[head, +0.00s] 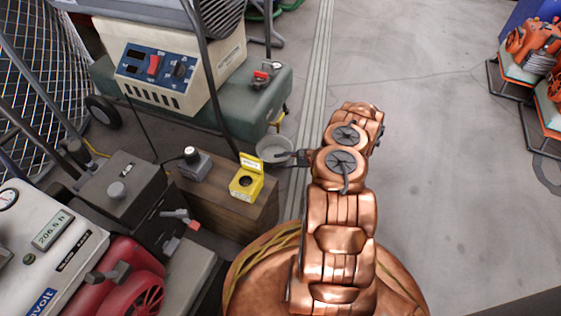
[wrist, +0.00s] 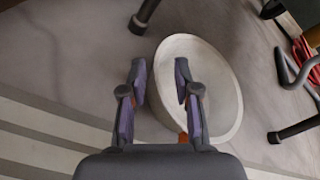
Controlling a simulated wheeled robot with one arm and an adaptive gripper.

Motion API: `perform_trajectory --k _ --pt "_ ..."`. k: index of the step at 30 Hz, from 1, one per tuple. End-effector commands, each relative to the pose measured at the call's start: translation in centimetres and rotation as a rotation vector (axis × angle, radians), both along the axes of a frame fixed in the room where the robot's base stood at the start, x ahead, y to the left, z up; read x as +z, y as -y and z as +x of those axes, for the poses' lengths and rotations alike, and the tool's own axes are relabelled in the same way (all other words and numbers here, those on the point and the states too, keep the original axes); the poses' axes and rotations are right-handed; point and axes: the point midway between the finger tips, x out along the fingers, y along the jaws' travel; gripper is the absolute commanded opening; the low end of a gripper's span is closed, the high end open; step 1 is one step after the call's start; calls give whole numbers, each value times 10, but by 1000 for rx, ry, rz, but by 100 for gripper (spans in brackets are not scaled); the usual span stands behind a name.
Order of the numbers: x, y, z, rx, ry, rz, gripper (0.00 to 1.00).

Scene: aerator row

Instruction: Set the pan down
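A pale grey round pan (head: 270,152) is beside the far right corner of the brown wooden box, next to the green compressor tank. In the wrist view the pan (wrist: 218,88) looks like a tilted oval over the grey floor. My gripper (head: 291,156) is at the pan's right side in the head view. In the wrist view my gripper (wrist: 160,82) has its fingers apart, one outside the pan's near wall and one over its inside. Neither finger clearly presses on the wall. I cannot tell whether the pan touches the floor.
The wooden box (head: 222,204) carries a yellow open case (head: 246,183) and a small grey device (head: 193,163). The green tank (head: 225,108) stands behind. Dark legs and a red cable (wrist: 304,52) are right in the wrist view. Floor to the right (head: 445,170) is clear.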

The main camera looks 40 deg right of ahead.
Motion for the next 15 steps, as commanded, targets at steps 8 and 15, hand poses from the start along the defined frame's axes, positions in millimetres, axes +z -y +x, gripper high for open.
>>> perform_trajectory --k 8,15 --pt "20 32 -31 -2 0 -1 31" --pt "35 60 -61 -2 -2 0 31"
